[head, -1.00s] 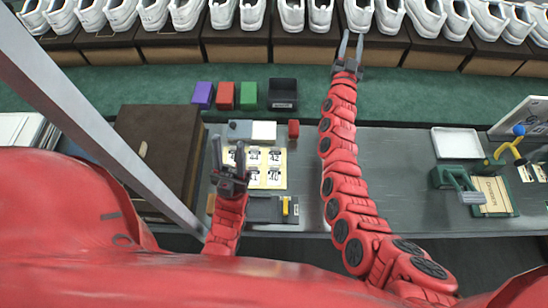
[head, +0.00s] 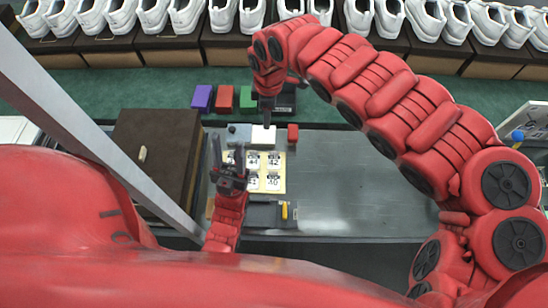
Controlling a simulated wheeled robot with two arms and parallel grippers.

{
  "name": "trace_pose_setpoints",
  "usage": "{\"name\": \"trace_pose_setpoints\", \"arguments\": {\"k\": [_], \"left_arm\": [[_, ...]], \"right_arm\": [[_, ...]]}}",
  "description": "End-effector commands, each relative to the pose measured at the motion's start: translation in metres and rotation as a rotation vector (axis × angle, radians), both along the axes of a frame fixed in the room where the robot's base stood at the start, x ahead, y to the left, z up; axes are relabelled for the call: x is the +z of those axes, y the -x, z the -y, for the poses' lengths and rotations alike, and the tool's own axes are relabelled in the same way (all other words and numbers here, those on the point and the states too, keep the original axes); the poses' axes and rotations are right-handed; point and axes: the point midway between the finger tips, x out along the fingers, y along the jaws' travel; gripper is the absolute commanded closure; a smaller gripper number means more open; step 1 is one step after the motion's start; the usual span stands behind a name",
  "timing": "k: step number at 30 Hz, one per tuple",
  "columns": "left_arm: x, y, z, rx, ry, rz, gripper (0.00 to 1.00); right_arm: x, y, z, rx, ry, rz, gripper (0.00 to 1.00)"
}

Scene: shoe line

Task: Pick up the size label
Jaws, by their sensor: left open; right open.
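The size labels are small white numbered tags on a yellow sheet (head: 283,173) on the grey bench. A label reading 42 (head: 274,160) is at its upper right, and one reading 40 (head: 273,182) is at its lower right. My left gripper (head: 228,152) is open with its fingers pointing up the picture, at the sheet's left edge, partly covering that side. My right gripper (head: 267,112) points down the picture, just beyond a white block (head: 264,135) above the sheet. It is open; its fingers look narrow from here, and contact with the block cannot be told.
Purple (head: 201,97), red (head: 225,98) and green (head: 248,96) blocks stand behind, beside a black box (head: 287,103). A small red block (head: 293,132) is right of the white one. A brown box (head: 150,150) stands left. The bench right of the sheet is clear.

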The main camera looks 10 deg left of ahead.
Motion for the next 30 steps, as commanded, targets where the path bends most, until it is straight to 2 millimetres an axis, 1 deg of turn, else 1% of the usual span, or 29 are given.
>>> {"name": "trace_pose_setpoints", "arguments": {"k": [1, 3, 5, 6, 8, 9, 13, 17, 21, 25, 28, 30], "left_arm": [[0.0, 0.0, 0.0, 0.0, 0.0, 0.0, 0.56], [-0.002, 0.0, 0.0, 0.0, 0.0, 0.0, 0.56], [-0.004, 0.0, 0.0, 0.0, 0.0, 0.0, 0.56], [-0.006, 0.0, 0.0, 0.0, 0.0, 0.0, 0.56], [0.0, 0.0, 0.0, 0.0, 0.0, 0.0, 0.56], [0.002, 0.0, 0.0, 0.0, 0.0, 0.0, 0.56], [0.005, 0.0, 0.0, 0.0, 0.0, 0.0, 0.56], [0.007, 0.0, 0.0, 0.0, 0.0, 0.0, 0.56], [0.008, 0.0, 0.0, 0.0, 0.0, 0.0, 0.56], [0.009, 0.0, 0.0, 0.0, 0.0, 0.0, 0.56], [0.014, 0.0, 0.0, 0.0, 0.0, 0.0, 0.56], [0.018, 0.0, 0.0, 0.0, 0.0, 0.0, 0.56]], "right_arm": [[-0.002, 0.003, 0.009, 0.006, 0.033, -0.009, 0.59], [-0.009, 0.006, 0.015, 0.012, 0.057, -0.018, 0.59], [-0.018, 0.008, 0.016, 0.015, 0.062, -0.022, 0.59], [-0.027, 0.008, 0.016, 0.016, 0.061, -0.022, 0.59], [-0.038, 0.01, 0.015, 0.013, 0.059, -0.027, 0.59], [-0.047, 0.01, 0.015, 0.014, 0.06, -0.028, 0.59], [-0.08, 0.011, 0.015, 0.015, 0.056, -0.027, 0.59], [-0.106, 0.01, 0.014, 0.015, 0.054, -0.026, 0.59], [-0.119, 0.007, 0.014, 0.013, 0.052, -0.018, 0.59], [-0.125, 0.007, 0.015, 0.014, 0.053, -0.018, 0.59], [-0.133, 0.008, 0.017, 0.013, 0.052, -0.021, 0.59], [-0.142, 0.009, 0.018, 0.013, 0.053, -0.022, 0.59]]}}
